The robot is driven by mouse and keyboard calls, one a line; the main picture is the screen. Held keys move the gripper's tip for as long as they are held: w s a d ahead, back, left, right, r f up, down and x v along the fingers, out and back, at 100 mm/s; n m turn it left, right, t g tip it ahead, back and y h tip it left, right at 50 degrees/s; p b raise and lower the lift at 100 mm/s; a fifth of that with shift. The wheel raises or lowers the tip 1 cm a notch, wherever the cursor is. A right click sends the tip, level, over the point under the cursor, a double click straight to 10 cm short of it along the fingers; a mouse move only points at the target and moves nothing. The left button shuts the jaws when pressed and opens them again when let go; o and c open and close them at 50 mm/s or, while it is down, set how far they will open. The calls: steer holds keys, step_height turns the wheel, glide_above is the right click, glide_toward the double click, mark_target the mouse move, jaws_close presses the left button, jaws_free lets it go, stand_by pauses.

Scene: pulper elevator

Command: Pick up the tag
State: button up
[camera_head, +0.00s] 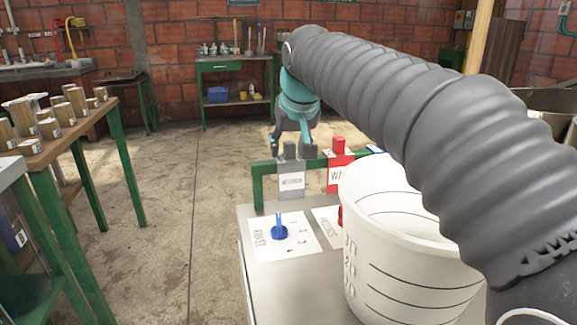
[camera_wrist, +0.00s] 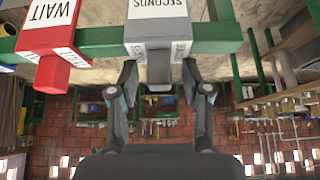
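A grey tag (camera_head: 291,182) with a white label and an upright grey handle hangs on a green rail. In the wrist view this tag (camera_wrist: 158,28) reads "SECONDS" and its handle points down the picture. My gripper (camera_head: 292,143) is above the rail at the grey handle. In the wrist view my gripper (camera_wrist: 159,72) is open, with one finger on each side of the handle and a gap on both sides. A red tag (camera_head: 339,165) with "WAIT" on it hangs to the right in the head view. It also shows in the wrist view (camera_wrist: 52,70), at left.
The green rail (camera_head: 263,168) runs behind a metal table (camera_head: 256,282). On the table are a blue knob (camera_head: 279,232) on a white card and a large white bucket (camera_head: 395,250). A blue tag (camera_head: 375,149) is partly hidden. Wooden blocks stand on a left table (camera_head: 75,128).

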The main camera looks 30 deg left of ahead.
jaws_close()
